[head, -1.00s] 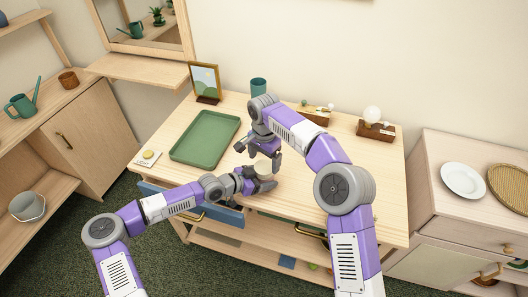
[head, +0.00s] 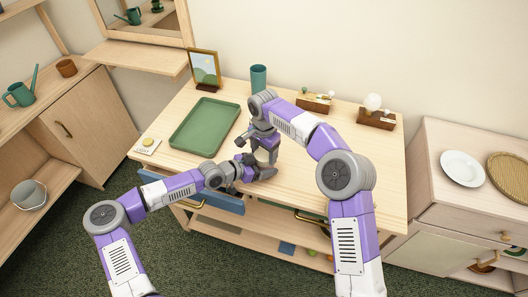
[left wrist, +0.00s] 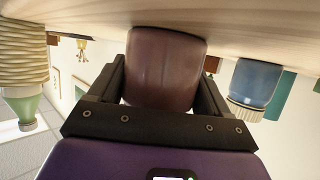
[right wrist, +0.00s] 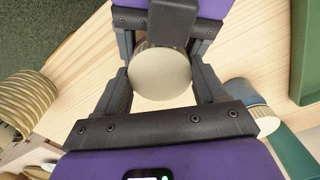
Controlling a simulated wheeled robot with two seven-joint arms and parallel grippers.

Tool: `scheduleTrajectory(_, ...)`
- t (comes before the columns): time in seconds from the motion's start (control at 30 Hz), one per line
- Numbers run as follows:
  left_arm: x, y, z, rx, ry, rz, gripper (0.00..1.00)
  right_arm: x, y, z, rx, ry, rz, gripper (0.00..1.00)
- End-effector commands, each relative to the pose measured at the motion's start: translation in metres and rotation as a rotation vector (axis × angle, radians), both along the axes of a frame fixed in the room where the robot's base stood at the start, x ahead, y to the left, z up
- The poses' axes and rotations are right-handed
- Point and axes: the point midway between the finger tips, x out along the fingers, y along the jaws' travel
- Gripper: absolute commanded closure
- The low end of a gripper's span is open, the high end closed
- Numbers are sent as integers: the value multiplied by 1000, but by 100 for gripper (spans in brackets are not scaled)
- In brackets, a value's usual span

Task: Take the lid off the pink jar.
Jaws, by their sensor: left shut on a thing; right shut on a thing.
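The pink jar (left wrist: 166,68), a dull brownish pink in the left wrist view, stands between the fingers of my left gripper (head: 256,173), which is shut on its side. Its round cream lid (right wrist: 161,72) shows from above in the right wrist view, between the fingers of my right gripper (head: 262,149), which is shut on it. The right gripper points down from above, with the left one low beside it. The grippers hide most of the jar in the head view. I cannot tell whether the lid still touches the jar's rim.
A green tray (head: 177,142) lies left of the grippers on the wooden table (head: 340,175). A framed picture (head: 204,70), a teal cup (head: 259,77) and wooden boxes (head: 376,119) stand along the back. A blue jar (left wrist: 255,84) is nearby.

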Motion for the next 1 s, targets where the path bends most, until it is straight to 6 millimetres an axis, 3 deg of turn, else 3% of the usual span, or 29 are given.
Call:
scheduleTrajectory(0.33, 0, 0, 0, 0, 0, 1, 100, 0, -1, 1, -1, -1, 269, 66)
scheduleTrajectory(0.63, 0, 0, 0, 0, 0, 1, 100, 0, -1, 1, -1, -1, 290, 66)
scheduleTrajectory(0.67, 0, 0, 0, 0, 0, 1, 100, 0, -1, 1, -1, -1, 289, 26)
scheduleTrajectory(0.7, 0, 0, 0, 0, 0, 1, 100, 0, -1, 1, -1, -1, 289, 20)
scheduleTrajectory(0.8, 0, 0, 0, 0, 0, 1, 100, 0, -1, 1, -1, -1, 289, 5)
scheduleTrajectory(1.0, 0, 0, 0, 0, 0, 1, 100, 0, 0, 1, 0, -2, 289, 4)
